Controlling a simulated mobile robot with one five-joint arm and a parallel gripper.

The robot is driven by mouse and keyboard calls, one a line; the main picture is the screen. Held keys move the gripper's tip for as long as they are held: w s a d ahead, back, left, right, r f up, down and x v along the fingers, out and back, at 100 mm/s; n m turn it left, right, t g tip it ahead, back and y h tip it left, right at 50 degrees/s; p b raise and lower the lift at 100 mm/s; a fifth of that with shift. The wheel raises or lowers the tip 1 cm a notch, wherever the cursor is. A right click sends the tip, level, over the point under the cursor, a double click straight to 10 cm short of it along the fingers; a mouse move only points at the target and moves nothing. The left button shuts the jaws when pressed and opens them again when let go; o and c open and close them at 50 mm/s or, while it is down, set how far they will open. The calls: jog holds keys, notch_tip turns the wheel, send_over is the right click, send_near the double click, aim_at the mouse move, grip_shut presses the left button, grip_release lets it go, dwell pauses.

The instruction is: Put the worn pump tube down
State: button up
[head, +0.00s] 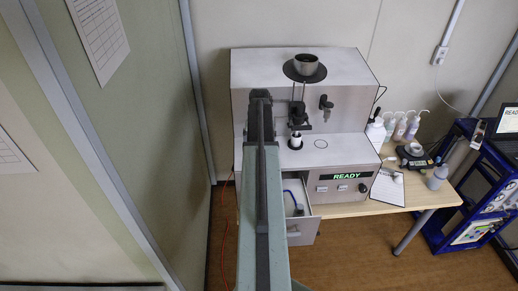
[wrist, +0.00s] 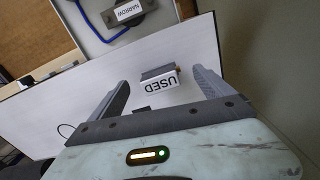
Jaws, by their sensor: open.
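In the wrist view my gripper (wrist: 160,77) is open, its two grey fingers apart. A small block or tag marked USED (wrist: 160,82) shows between the fingers, on or just above the analyser's pale top (wrist: 65,105); no finger is seen touching it. I cannot make out which part, if any, is the worn pump tube. In the head view my gripper (head: 260,95) is over the left part of the analyser (head: 300,82), mostly hidden by my arm.
An open drawer (head: 301,229) at the analyser's front holds a blue tube (wrist: 90,22) with a block marked NARROW (wrist: 130,12). A stand with a cup (head: 296,141) is right of my arm. A wall panel stands close on the left. Bottles (head: 401,125) stand right.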

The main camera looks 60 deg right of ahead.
notch_tip(320, 180, up, 8)
jog(key=p, duration=0.6)
jog(key=shift+r+p, duration=0.2)
jog(key=shift+p, duration=0.2)
jog(key=shift+f, duration=0.1)
